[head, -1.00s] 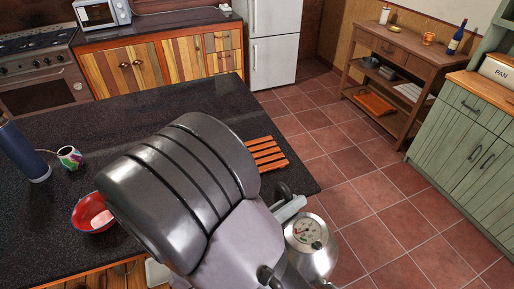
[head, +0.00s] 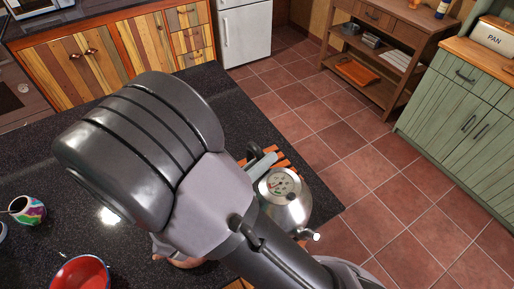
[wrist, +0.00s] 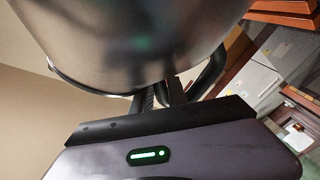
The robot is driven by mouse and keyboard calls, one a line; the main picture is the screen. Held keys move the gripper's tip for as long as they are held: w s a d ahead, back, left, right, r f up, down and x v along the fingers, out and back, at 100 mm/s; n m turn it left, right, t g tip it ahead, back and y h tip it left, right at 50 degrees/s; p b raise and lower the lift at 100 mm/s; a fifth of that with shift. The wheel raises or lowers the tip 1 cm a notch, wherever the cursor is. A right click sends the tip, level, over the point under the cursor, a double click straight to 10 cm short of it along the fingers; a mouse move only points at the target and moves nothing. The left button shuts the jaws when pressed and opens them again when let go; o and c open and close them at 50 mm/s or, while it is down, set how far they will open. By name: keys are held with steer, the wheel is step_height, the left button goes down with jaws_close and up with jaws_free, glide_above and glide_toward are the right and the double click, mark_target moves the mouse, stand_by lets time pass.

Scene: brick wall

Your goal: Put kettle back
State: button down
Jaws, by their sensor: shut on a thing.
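A shiny metal kettle (head: 285,205) with a round dial on its lid hangs beside my arm in the head view, near the counter's right corner. My gripper (wrist: 168,95) is shut on the kettle's dark handle. The kettle's body (wrist: 140,35) fills the top of the wrist view. In the head view my arm hides most of the gripper. An orange slatted wooden trivet (head: 285,158) lies on the dark counter, partly hidden behind the kettle and handle. I cannot tell how high the kettle is above the counter.
A red bowl (head: 80,272) and a colourful mug (head: 27,210) stand on the counter (head: 235,110) at left. Tiled floor (head: 400,200) is clear to the right. A wooden shelf table (head: 385,60) and a green cabinet (head: 465,120) stand beyond.

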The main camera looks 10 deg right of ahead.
steer(key=w+f+b, duration=0.1)
steer(key=w+f, duration=0.1)
steer(key=w, duration=0.5)
steer(key=w+d+f+b, duration=0.1)
steer(key=w+f, duration=0.2)
steer(key=w, duration=0.4)
steer(key=shift+w+d+b, duration=0.3)
steer(key=shift+w+b, duration=0.05)
steer(key=c, duration=1.3)
jaws_free()
steer(key=shift+s, duration=0.1)
steer(key=p+v, duration=0.1)
steer(key=v, duration=1.1)
